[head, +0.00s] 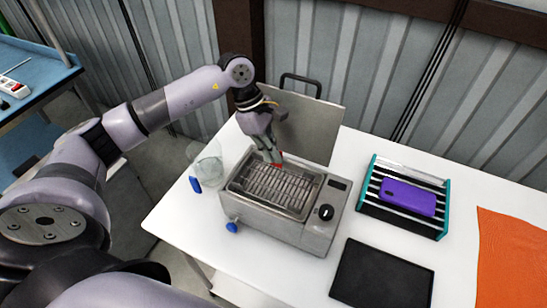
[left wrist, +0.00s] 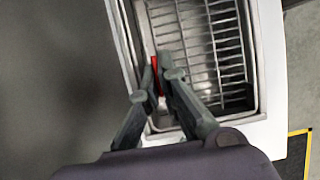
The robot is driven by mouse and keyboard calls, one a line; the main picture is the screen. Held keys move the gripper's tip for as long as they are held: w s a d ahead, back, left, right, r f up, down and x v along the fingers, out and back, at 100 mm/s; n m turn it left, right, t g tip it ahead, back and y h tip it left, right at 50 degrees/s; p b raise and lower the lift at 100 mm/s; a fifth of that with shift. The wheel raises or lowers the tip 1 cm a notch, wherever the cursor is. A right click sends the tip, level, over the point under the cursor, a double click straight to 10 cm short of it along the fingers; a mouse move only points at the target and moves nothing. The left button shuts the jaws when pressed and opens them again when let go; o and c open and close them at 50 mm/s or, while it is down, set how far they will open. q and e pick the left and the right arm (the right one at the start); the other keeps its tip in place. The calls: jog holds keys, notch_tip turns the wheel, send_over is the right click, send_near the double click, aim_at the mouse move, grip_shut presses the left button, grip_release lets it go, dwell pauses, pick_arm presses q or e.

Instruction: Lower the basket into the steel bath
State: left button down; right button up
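The steel bath (head: 325,228) stands on the white table, with a dark knob on its front right and its lid (head: 315,122) open behind it. The wire basket (head: 272,190) is inside the bath opening; it also shows in the left wrist view (left wrist: 215,45). I cannot tell whether it rests on the bottom. My left gripper (head: 273,158) is above the back edge of the basket, pointing down. In the left wrist view its fingertips (left wrist: 164,76) close around the red handle (left wrist: 155,68), which they partly hide. My right gripper is not in view.
A clear glass vessel (head: 208,165) stands left of the bath. To the right are a teal-sided rack (head: 444,210) with a purple phone (head: 407,196), a black tray (head: 382,276) and an orange cloth (head: 512,255). A corrugated wall rises behind the table.

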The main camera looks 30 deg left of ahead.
aim_at(274, 169)
pick_arm(q)
jog(key=shift+f, duration=0.75)
jog(key=shift+w+f, duration=0.2)
jog(key=shift+f, duration=0.5)
jog(key=shift+s+f, duration=0.1)
jog(key=shift+f, duration=0.15)
jog(key=shift+f+b, duration=0.55)
jog(key=shift+f, duration=0.7)
jog(key=shift+f+b, duration=0.55)
jog(key=shift+b, duration=0.2)
jog(key=shift+f, duration=0.1)
jog(key=shift+f+b, duration=0.15)
jog(key=shift+b, duration=0.15)
jog(key=c, duration=2.3)
grip_release()
